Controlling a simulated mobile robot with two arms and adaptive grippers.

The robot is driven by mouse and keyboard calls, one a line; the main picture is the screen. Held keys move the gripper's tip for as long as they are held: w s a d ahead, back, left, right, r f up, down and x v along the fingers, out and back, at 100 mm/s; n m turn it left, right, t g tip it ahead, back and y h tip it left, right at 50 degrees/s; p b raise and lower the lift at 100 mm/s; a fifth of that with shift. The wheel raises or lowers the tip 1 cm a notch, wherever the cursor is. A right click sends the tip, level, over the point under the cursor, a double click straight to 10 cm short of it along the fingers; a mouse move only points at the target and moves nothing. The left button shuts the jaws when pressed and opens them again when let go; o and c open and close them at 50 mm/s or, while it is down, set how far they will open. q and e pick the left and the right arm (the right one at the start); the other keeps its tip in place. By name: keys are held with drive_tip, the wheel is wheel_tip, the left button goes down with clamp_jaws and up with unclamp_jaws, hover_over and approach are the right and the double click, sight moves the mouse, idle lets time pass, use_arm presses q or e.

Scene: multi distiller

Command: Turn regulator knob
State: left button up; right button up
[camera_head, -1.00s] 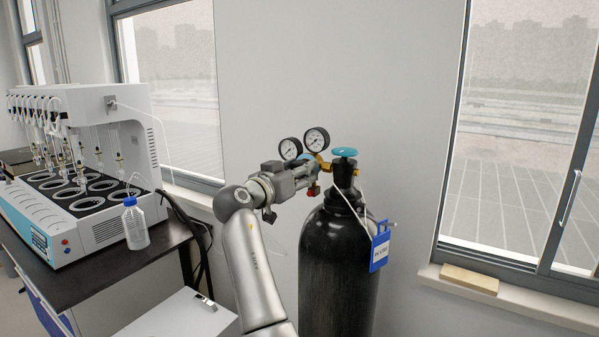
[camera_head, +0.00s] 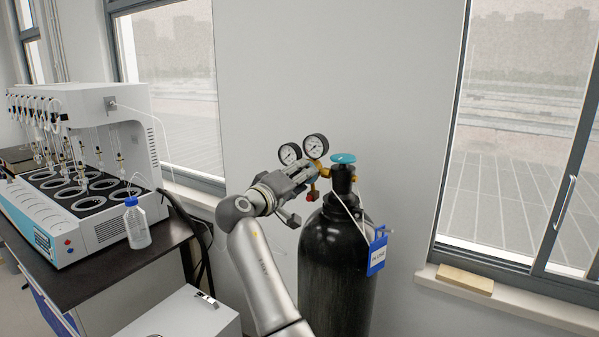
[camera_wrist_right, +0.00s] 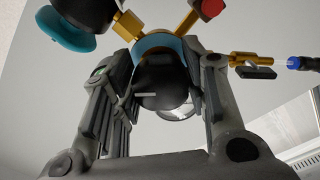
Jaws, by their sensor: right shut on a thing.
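The brass pressure regulator (camera_head: 323,170) with two round gauges (camera_head: 316,146) sits at the top of a black gas cylinder (camera_head: 338,260). My right gripper (camera_head: 307,177) is at the regulator's left side and hides its knob in the head view. In the right wrist view the dark round regulator knob (camera_wrist_right: 163,82) lies between the two fingers of my right gripper (camera_wrist_right: 165,75), which is shut on it. The blue cylinder valve handwheel (camera_head: 343,158) is to the right of the gripper, apart from it. My left gripper is not in view.
A blue and white tag (camera_head: 377,253) hangs on the cylinder's right side. A dark bench (camera_head: 120,275) at left holds the white distiller (camera_head: 130,110) and a blue-capped bottle (camera_head: 136,223). The wall is close behind the cylinder, and windows flank it.

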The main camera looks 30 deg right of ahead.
drive_tip(key=n+p, duration=0.2)
drive_tip(key=n, duration=0.1)
drive_tip(key=n+p, duration=0.1)
drive_tip(key=n, duration=0.1)
drive_tip(key=shift+r+p, duration=0.25)
drive_tip(key=shift+p, duration=0.05)
drive_tip(key=shift+f+n+p, duration=0.1)
drive_tip(key=shift+n+p, duration=0.6)
drive_tip(key=shift+n, duration=0.3)
drive_tip(key=o, duration=1)
drive_tip(key=shift+f, duration=0.1)
drive_tip(key=shift+o, duration=0.2)
drive_tip(key=v, duration=1.2)
drive_tip(key=shift+f, duration=0.1)
